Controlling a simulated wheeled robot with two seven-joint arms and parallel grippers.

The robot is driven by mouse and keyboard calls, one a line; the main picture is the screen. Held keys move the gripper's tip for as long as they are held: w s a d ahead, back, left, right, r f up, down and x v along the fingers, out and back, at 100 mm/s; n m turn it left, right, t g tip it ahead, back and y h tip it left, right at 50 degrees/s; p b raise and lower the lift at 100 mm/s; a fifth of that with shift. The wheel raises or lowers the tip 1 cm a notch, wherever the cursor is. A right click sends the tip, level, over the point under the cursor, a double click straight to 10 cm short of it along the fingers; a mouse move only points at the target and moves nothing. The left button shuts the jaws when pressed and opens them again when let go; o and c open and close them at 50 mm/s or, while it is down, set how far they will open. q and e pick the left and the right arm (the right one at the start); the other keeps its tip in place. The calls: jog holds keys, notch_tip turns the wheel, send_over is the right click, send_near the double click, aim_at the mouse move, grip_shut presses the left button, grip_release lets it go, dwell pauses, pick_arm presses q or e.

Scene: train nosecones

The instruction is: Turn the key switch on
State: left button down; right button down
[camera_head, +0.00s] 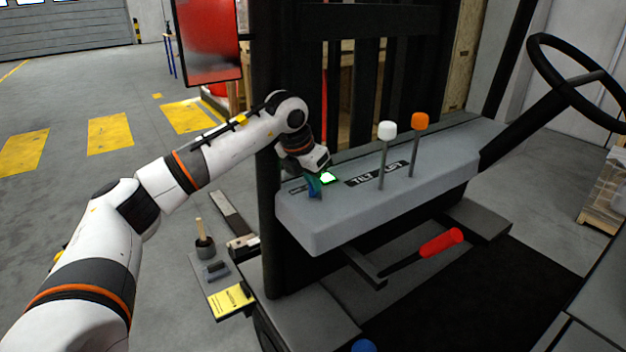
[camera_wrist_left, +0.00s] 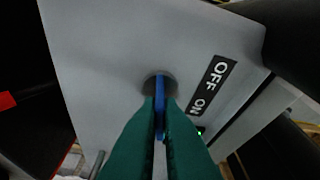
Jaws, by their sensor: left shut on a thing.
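In the left wrist view a blue key (camera_wrist_left: 160,92) stands in a round dark switch (camera_wrist_left: 149,87) on the grey panel (camera_wrist_left: 95,55). My left gripper (camera_wrist_left: 160,112), with green fingers, is shut on the key, one finger on each side. Beside the switch is a black label (camera_wrist_left: 212,86) reading OFF and ON, and a small green light (camera_wrist_left: 201,131) shows near its ON end. In the head view my left gripper (camera_head: 315,188) is at the left end of the grey console (camera_head: 425,180), largely covering the key. My right gripper is not in view.
In the head view a white-knobbed lever (camera_head: 386,131) and an orange-knobbed lever (camera_head: 421,122) rise from the console, right of my gripper. A steering wheel (camera_head: 535,50) is at the upper right. A red-handled lever (camera_head: 440,243) is below the console.

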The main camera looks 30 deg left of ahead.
pick_arm(q)
jog(key=c, duration=1.6)
grip_release()
jog(key=shift+r, duration=0.3)
jog(key=v, duration=0.4)
jog(key=shift+s+a+r+b, duration=0.1)
jog(key=shift+s+r+b, duration=0.1)
jog(key=shift+r+b, duration=0.15)
jog(key=s+a+b, duration=0.1)
jog(key=s+b, duration=0.2)
jog(key=s, duration=0.9)
jog(key=shift+a+f, duration=0.15)
jog(key=shift+a, duration=0.2)
